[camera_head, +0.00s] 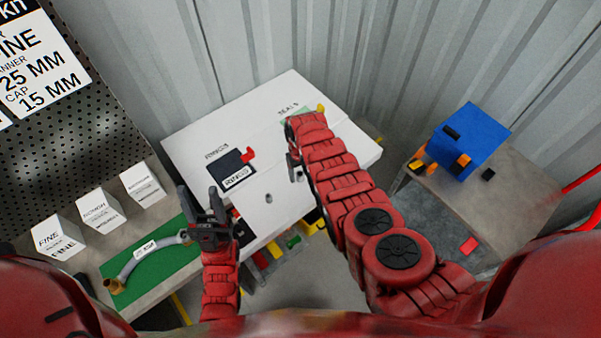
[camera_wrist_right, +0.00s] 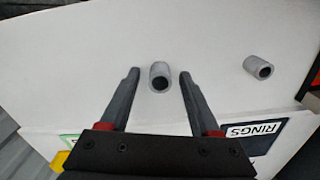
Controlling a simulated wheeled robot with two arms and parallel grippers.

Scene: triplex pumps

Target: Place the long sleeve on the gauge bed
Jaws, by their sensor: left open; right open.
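Two grey hollow sleeves stand or lie on the white table. In the right wrist view one sleeve (camera_wrist_right: 159,71) is between the fingertips of my right gripper (camera_wrist_right: 159,75), with gaps on both sides. The other sleeve (camera_wrist_right: 257,67) is to the right; it also shows in the head view (camera_head: 268,198). I cannot tell which is longer. In the head view my right gripper (camera_head: 291,163) is open over the table, and my arm hides the nearer sleeve. My left gripper (camera_head: 199,192) is open and empty at the table's left edge. I cannot make out the gauge bed.
The white table (camera_head: 200,140) carries a black RINGS square (camera_head: 229,172) with a red piece and a green SEALS area. Left, a bench holds white labelled boxes (camera_head: 97,210) and a green mat (camera_head: 160,275) with a curved hose. Right, another bench holds a blue block (camera_head: 478,128).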

